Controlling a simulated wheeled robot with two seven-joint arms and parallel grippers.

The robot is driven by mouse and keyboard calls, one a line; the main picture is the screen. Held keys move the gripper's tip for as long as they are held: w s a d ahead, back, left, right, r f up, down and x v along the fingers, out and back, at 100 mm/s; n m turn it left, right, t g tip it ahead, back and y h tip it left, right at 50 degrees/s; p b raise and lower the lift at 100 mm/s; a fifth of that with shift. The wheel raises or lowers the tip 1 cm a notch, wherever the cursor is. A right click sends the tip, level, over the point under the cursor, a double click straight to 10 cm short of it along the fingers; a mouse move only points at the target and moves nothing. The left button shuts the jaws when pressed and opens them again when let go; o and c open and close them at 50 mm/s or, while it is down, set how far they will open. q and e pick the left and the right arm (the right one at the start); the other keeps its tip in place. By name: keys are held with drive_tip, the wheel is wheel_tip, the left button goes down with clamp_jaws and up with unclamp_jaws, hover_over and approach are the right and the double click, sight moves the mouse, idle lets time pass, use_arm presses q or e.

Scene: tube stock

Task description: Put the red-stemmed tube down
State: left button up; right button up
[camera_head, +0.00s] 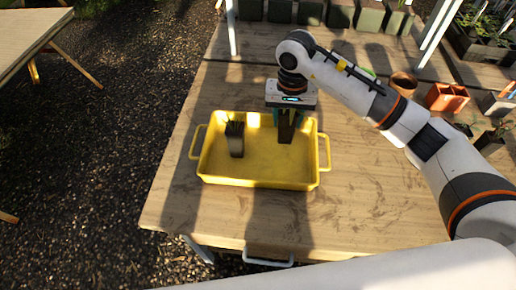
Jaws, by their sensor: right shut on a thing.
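My right gripper (288,115) points down over the right part of a yellow tray (260,184). It is shut on a dark tube (285,134), which hangs upright below the fingers at the tray's back right. The stem colour of the held tube is hidden by the gripper. I cannot tell whether the tube's bottom touches the tray floor. Another dark tube (236,147) with a light front and a little greenery on top stands upright in the left part of the tray, apart from the held one. My left gripper is not in view.
The tray has handles at both ends and bare floor in its middle and front. A terracotta pot (403,84) and an orange block-like holder (447,97) stand at the table's right. Several dark pots line the back. The wooden table (375,200) is clear right of the tray.

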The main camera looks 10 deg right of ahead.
sight(286, 140)
drive_tip(key=f, duration=0.3)
drive_tip(key=f+p, duration=0.1)
drive_tip(key=shift+d+f, duration=0.25)
drive_tip(key=shift+d, duration=0.1)
drive_tip(key=f, duration=0.2)
drive_tip(key=f+p, duration=0.1)
drive_tip(key=shift+s+a+f, duration=0.1)
drive_tip(key=shift+a+f, duration=0.15)
drive_tip(key=shift+f, duration=0.35)
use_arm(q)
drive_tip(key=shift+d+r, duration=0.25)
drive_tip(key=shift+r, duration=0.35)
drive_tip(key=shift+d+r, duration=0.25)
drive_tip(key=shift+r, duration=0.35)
use_arm(e)
drive_tip(key=shift+d, duration=0.1)
drive_tip(key=shift+f, duration=0.1)
drive_tip(key=shift+f, duration=0.15)
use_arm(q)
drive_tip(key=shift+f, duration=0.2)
use_arm(e)
drive_tip(key=o, duration=1.1)
drive_tip(key=shift+c, duration=0.2)
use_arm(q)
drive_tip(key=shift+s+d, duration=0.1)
